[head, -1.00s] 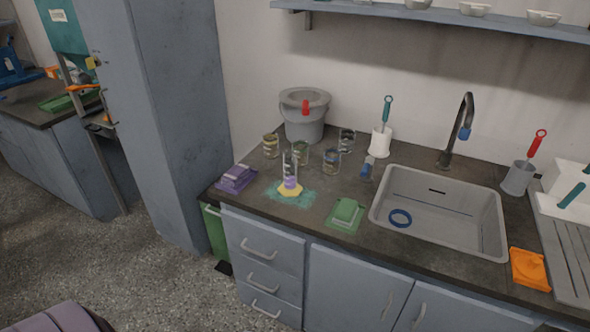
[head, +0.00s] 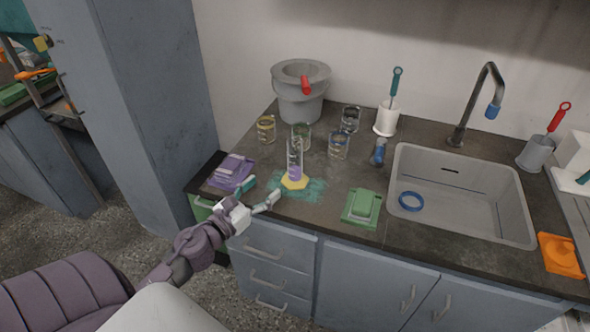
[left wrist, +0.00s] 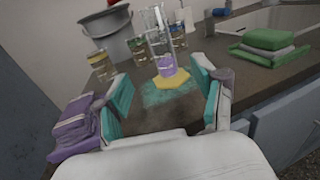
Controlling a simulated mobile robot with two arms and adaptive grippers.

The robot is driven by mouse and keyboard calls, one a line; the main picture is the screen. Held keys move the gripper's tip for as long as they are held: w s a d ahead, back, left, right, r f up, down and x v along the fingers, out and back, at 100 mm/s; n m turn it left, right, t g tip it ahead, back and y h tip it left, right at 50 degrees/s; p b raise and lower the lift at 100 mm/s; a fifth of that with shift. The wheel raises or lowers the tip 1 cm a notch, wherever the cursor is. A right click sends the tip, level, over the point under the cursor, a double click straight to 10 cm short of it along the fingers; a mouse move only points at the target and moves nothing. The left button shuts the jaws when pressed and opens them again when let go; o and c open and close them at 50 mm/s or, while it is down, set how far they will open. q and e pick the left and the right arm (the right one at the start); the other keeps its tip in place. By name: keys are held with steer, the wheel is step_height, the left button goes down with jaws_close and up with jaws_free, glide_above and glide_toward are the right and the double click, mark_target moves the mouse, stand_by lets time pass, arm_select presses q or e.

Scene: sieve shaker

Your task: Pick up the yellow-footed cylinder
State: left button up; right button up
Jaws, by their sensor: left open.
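The yellow-footed cylinder (head: 295,160) is a tall clear glass cylinder with purple contents low in it and a yellow foot. It stands upright on a teal patch (head: 314,187) on the counter. In the left wrist view the cylinder (left wrist: 160,45) is ahead, between the two teal-padded fingers in the picture. My left gripper (head: 262,194) is open and empty at the counter's front edge, short of the cylinder and apart from it. The left gripper (left wrist: 163,98) also shows in the left wrist view. My right gripper is not in view.
Several glass beakers (head: 339,146) and a grey bucket (head: 299,101) stand behind the cylinder. Purple folded cloths (head: 231,172) lie to its left and a green stack (head: 362,206) to its right. The sink (head: 470,177) is farther right.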

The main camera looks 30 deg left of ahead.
mark_target(291, 164)
arm_select(q)
steer(key=w+p, duration=0.1)
steer(key=w, duration=0.8)
steer(key=shift+w+d+p, duration=0.1)
steer(key=shift+p, duration=0.3)
steer(key=w, duration=0.3)
steer(key=shift+w+d+p, duration=0.25)
steer(key=shift+w+p, duration=0.1)
steer(key=shift+w+f, duration=0.2)
steer(key=shift+w, duration=0.25)
steer(key=shift+s, duration=0.1)
jaws_close()
steer(key=shift+r, duration=0.2)
